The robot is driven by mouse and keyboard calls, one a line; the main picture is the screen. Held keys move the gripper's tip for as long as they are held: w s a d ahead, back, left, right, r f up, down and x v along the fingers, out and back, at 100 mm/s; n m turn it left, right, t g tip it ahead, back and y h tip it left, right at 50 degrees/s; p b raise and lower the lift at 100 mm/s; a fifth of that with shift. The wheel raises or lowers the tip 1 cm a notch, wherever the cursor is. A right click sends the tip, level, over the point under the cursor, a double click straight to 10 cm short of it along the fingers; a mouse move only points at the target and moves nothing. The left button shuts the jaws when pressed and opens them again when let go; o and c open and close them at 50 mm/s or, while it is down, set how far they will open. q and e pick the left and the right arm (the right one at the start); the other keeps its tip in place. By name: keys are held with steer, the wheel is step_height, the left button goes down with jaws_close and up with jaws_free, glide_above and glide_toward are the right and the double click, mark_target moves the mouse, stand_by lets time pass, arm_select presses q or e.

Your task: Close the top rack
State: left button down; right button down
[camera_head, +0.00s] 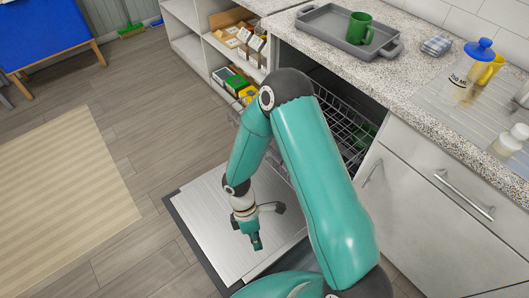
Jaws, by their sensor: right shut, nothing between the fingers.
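The top rack (335,112) is a grey wire rack in the open dishwasher under the counter. My right arm crosses in front of it and hides its middle. Some of its wires show left of the arm, outside the cabinet opening, so it seems pulled out. A green item (366,134) is partly visible at the rack's right side. The dishwasher door (222,224) is folded down flat near the floor. My right gripper (256,242) points down over the door, shut and empty, apart from the rack in the picture. My left gripper is not in view.
Above the dishwasher, a grey tray (318,22) with a green mug (359,28) stands on the counter (410,75). Open shelves (192,22) with boxes stand left of the dishwasher. White cabinets (425,225) are to its right. The wooden floor by the striped rug (60,200) is clear.

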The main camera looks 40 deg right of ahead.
steer(key=w+d+r+n+h+b, duration=0.1)
steer(key=w+d+n+h+b, duration=0.35)
steer(key=w+d, duration=0.5)
steer(key=w+d+r+n+t+h+b, duration=0.1)
steer(key=w+d+r+t+h+b, duration=0.2)
steer(key=w, duration=0.4)
steer(key=w+d+r+t+h+b, duration=0.2)
steer(key=w+r+b, duration=0.25)
steer(key=w, duration=0.25)
steer(key=s+d+r+x, duration=0.1)
steer(key=x, duration=1.2)
steer(key=shift+w+r+y, duration=0.1)
steer(key=shift+r+y, duration=0.05)
steer(key=shift+y, duration=0.1)
steer(key=shift+d, duration=0.1)
